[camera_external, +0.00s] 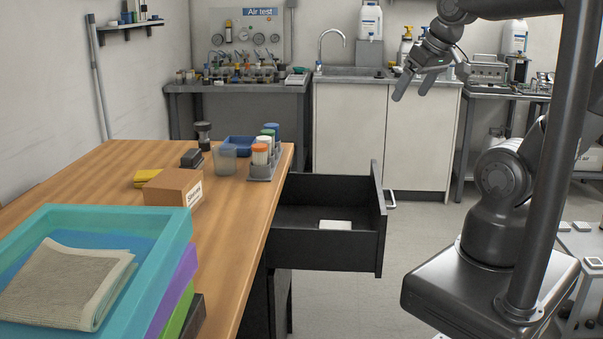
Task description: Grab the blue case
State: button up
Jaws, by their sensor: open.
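A small blue case (237,145), seen as a low dark-blue box, sits toward the far end of the wooden table. A clear grey cup and a rack of capped tubes in front hide part of it. My gripper (413,91) is at the upper right, in front of the white sink cabinet in the picture. Its two fingers point down and are apart, with nothing between them. It is well to the right of the blue case and above table height, not touching anything that I can see.
The wooden table (115,178) also holds a cardboard box (173,188), yellow sponges (147,177), a grey cup (225,160), a tube rack (264,168) and stacked trays with a teal one (172,231) on top. An open dark drawer (325,245) juts out between the table and my base.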

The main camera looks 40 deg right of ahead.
jog(key=w+a+r+n+y, duration=0.1)
jog(key=w+a+r+n, duration=0.15)
jog(key=w+a, duration=0.8)
jog(key=w+a+f+g, duration=0.1)
jog(key=w+a, duration=0.4)
jog(key=a, duration=0.3)
jog(key=w+a+f, duration=0.1)
jog(key=w+a, duration=0.4)
jog(key=a, duration=0.3)
jog(key=s+a+f+n, duration=0.1)
jog(key=a+f, duration=0.4)
jog(key=a, duration=0.6)
jog(key=s+a+f+n+y, duration=0.1)
jog(key=a+f, duration=0.4)
jog(key=a, duration=0.6)
jog(key=s+a+f+n, duration=0.2)
jog(key=a+f, duration=0.3)
jog(key=a, duration=0.6)
jog(key=shift+m+g, duration=0.25)
jog(key=shift+g, duration=0.05)
jog(key=x, duration=1)
jog(key=shift+w+f, duration=0.1)
jog(key=shift+f, duration=0.15)
jog(key=shift+d+f, duration=0.1)
jog(key=shift+f, duration=0.1)
jog(key=c, duration=1.1)
